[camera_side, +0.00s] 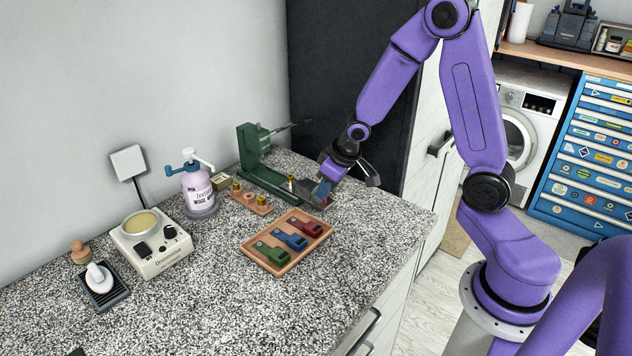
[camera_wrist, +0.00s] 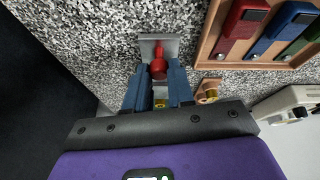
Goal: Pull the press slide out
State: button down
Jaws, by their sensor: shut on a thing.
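The green press (camera_side: 252,150) stands upright at the back of the speckled counter, with a green base running toward my gripper (camera_side: 322,192). The press slide (camera_side: 318,203) is a grey plate at the front end of that base, partly hidden by my gripper in the side view. In the wrist view the grey slide plate (camera_wrist: 148,46) carries a red knob (camera_wrist: 158,66). The blue fingers of my gripper (camera_wrist: 158,82) are shut on this knob, one on each side. A brass piece sits between the fingers, nearer the palm, partly hidden.
A wooden tray (camera_side: 247,247) with green, blue and red tools lies in front. A small wooden block with brass fittings (camera_side: 262,209) sits left of the press base. A pump bottle (camera_side: 198,190) and a cream device (camera_side: 140,262) stand further left. The counter's right front is clear.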

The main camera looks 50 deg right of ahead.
jog(key=shift+s+d, duration=0.2)
jog(key=shift+s, duration=0.8)
jog(key=c, duration=1)
grip_release()
jog(key=shift+a, duration=0.1)
jog(key=shift+r, duration=0.25)
jog(key=shift+r, duration=0.25)
jog(key=shift+v, duration=5.55)
